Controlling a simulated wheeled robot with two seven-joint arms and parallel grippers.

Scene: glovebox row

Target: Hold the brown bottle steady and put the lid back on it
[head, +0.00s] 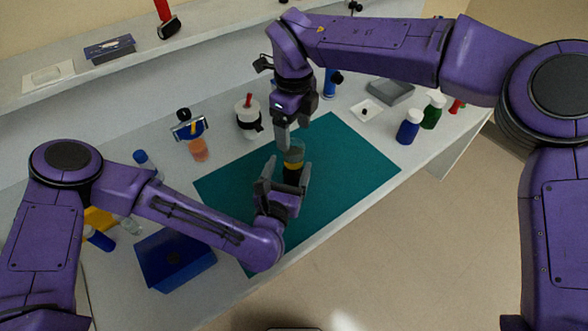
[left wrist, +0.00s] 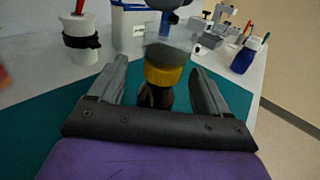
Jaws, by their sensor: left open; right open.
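The brown bottle (head: 291,176) stands upright on the teal mat, mostly hidden by my left gripper. Its dark body (left wrist: 154,97) shows between the fingers in the left wrist view. A yellow ring-shaped piece (left wrist: 163,75) is at its top; I cannot tell whether this is the lid or the bottle's collar. A blurred grey shape (left wrist: 168,54) is just above the yellow. My left gripper (head: 284,172) is open, one finger on each side of the bottle, with visible gaps. My right gripper (head: 288,142) is open, pointing down just above the bottle.
The teal mat (head: 345,160) is clear to the right. A white cup with a black band (head: 249,118) stands behind it. A blue box (head: 175,262) is front left. A blue bottle (head: 408,127), green bottle (head: 433,111) and grey tray (head: 389,92) are right. The bench's front edge is close.

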